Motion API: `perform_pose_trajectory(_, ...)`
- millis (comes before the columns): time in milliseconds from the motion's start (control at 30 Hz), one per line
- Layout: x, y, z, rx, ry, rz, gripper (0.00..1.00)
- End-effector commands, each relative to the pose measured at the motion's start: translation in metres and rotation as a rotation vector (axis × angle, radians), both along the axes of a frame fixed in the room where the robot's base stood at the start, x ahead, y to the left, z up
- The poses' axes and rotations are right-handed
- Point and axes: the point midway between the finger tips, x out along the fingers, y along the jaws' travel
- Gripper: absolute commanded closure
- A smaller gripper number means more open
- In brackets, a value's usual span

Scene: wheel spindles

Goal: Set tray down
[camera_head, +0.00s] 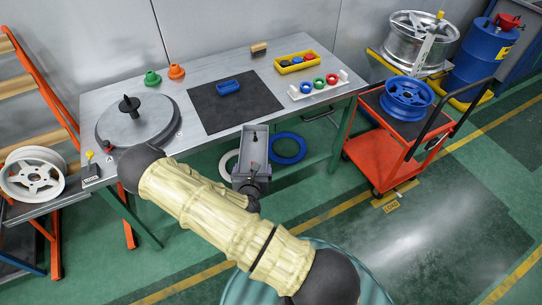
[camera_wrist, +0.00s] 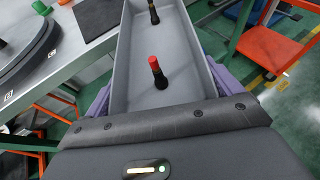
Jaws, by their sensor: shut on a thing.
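A long grey tray (camera_head: 243,142) is held in my gripper (camera_head: 252,180) just off the table's front edge in the head view. The tray (camera_wrist: 132,62) fills the middle of the wrist view, running away from me. My gripper (camera_wrist: 160,92) is shut on its near end, with purple fingers along both sides. Inside the tray stand a dark piece with a red top (camera_wrist: 157,72) and a second dark piece with a yellowish band (camera_wrist: 153,12). The tray's underside is hidden.
A spindle plate (camera_head: 137,122) stands at left, and a yellow bin (camera_head: 295,63) and white ring rack (camera_head: 320,88) at right. A red cart (camera_head: 380,150) stands right of the table.

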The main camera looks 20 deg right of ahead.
Motion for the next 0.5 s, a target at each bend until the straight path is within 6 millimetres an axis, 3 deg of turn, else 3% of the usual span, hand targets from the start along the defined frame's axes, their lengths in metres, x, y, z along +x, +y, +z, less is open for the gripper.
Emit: perform_pose_trajectory(500,-0.027,0.039,-0.076,-0.005,0.002,0.389,0.33)
